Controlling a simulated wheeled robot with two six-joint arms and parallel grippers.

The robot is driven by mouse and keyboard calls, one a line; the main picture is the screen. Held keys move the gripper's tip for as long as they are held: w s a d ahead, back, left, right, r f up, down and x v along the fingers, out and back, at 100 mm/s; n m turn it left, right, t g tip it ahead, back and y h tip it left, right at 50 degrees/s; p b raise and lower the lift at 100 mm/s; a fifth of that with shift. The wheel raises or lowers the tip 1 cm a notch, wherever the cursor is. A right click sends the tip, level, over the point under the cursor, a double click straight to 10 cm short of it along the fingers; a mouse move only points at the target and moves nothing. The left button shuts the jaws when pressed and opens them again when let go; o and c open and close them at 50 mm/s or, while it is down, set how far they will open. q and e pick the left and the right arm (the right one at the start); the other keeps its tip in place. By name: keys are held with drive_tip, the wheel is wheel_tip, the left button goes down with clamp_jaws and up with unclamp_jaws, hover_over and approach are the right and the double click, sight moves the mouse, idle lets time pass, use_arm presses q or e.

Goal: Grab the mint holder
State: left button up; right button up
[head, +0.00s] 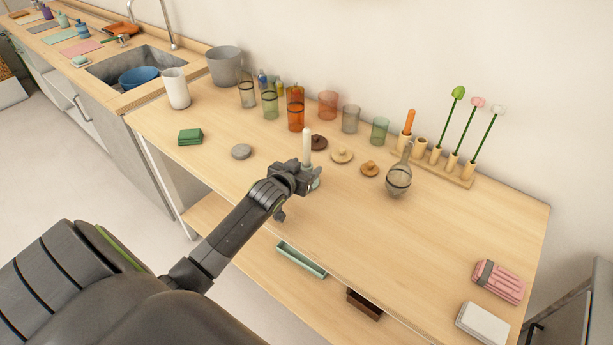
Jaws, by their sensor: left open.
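A pale grey-green holder (316,171) stands on the wooden table near its front edge, mostly hidden behind my left gripper. An upright cream candle (307,146) rises right at the gripper; its lower end is hidden, so I cannot tell how it sits in the holder. My left gripper (308,181) is open, with its jaws at the holder. Whether they touch it is not clear. My right gripper is out of view.
Glass jars (295,108) line the back. A flower rack (440,167) is behind right. The table's middle right is clear.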

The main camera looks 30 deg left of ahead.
sight(305, 168)
use_arm(q)
drive_tip(key=shift+d+x, duration=0.2)
drive_tip(key=shift+x, duration=1.45)
drive_tip(key=c, duration=1.2)
